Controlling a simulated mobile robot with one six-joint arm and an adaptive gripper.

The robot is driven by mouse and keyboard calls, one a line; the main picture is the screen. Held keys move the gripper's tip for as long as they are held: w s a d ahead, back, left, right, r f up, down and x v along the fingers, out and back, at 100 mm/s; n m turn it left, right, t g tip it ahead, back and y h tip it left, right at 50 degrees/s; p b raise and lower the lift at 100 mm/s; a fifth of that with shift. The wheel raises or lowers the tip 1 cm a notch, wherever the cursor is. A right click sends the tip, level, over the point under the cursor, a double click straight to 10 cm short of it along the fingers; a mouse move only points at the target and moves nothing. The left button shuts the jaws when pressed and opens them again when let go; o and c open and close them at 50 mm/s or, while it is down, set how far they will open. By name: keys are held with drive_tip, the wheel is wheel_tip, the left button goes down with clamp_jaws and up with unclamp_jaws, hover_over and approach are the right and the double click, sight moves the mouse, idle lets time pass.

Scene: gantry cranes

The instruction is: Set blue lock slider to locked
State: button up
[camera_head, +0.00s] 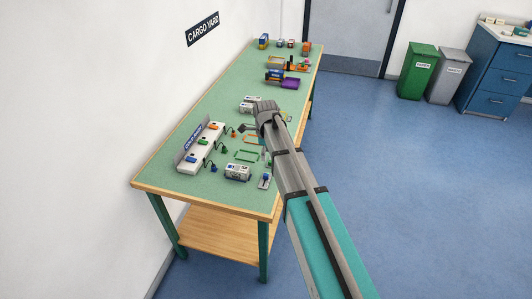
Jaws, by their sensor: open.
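A white control panel (186,166) with a dark blue label strip stands along the left side of the green table. It carries small blue (191,158), green (201,140) and orange (211,126) parts. The blue part sits at the near end. I cannot tell whether it is the lock slider, or its setting. A small pale fixture (265,181) with a bluish part lies near the table's front right edge. My gripper (247,128) is open, small and partly hidden by my grey wrist. It is over the table, right of the panel and apart from it.
Dark stalks with coloured ends stand right of the panel. Green (246,155) and orange (251,140) outlines mark the tabletop (178,190). White blocks (238,172) stand nearby. Coloured items, including a purple cylinder (290,83), crowd the far end. The wall borders the left side.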

drive_tip(key=shift+s+a+r, duration=0.2)
drive_tip(key=shift+s, duration=0.35)
drive_tip(key=shift+s+a+r, duration=0.15)
drive_tip(key=shift+s+a, duration=0.05)
drive_tip(key=shift+s, duration=0.4)
drive_tip(key=shift+s+a+r, duration=0.2)
drive_tip(key=shift+s, duration=0.35)
drive_tip(key=s+d+n, duration=0.6)
drive_tip(key=s+n, duration=0.3)
drive_tip(key=n, duration=0.2)
drive_tip(key=s+d+n, duration=0.6)
drive_tip(key=s+n, duration=0.3)
drive_tip(key=n, duration=0.2)
drive_tip(key=shift+s+d, duration=0.15)
drive_tip(key=shift+s, duration=0.2)
idle(1.2)
